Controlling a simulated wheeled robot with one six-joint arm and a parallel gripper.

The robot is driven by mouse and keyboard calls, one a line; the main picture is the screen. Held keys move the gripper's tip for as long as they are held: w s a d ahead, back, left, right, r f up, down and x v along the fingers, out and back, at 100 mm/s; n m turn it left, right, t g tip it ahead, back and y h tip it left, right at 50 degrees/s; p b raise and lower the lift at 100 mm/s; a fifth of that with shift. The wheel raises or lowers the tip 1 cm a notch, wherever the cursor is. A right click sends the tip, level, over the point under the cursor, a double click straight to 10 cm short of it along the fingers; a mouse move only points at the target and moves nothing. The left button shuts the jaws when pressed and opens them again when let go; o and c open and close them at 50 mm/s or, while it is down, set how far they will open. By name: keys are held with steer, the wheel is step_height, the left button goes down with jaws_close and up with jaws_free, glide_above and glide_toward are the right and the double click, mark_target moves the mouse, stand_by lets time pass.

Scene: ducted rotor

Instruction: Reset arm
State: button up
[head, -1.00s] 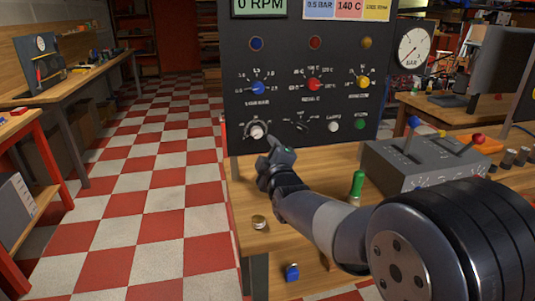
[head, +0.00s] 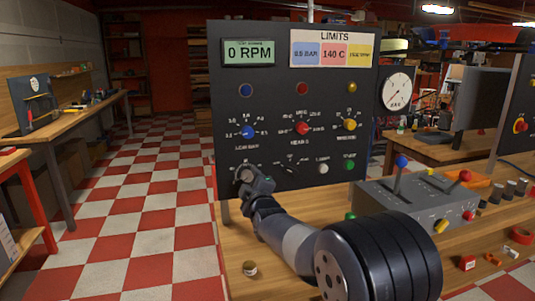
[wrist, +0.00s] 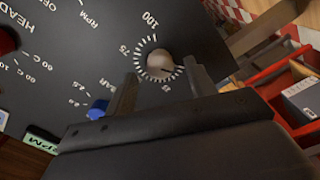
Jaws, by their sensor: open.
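My gripper (head: 244,176) is at the lower left of the dark control panel (head: 225,110), in front of the round dial there. In the wrist view my gripper (wrist: 160,70) is open, with one finger on each side of a pale round knob (wrist: 159,63). The knob's dial has tick marks and numbers such as 75 and 100. I cannot tell whether the fingers touch the knob. My arm reaches up to the panel from the lower right of the head view.
The panel has a blue knob (head: 248,132), red knob (head: 302,128), yellow knob (head: 349,124) and a 0 RPM display (head: 249,52). A grey lever box (head: 415,205) stands right of my arm. A small jar (head: 249,268) sits on the bench. The checkered floor (head: 150,220) at left is open.

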steer(key=shift+x, duration=1.15)
steer(key=shift+s, duration=0.15)
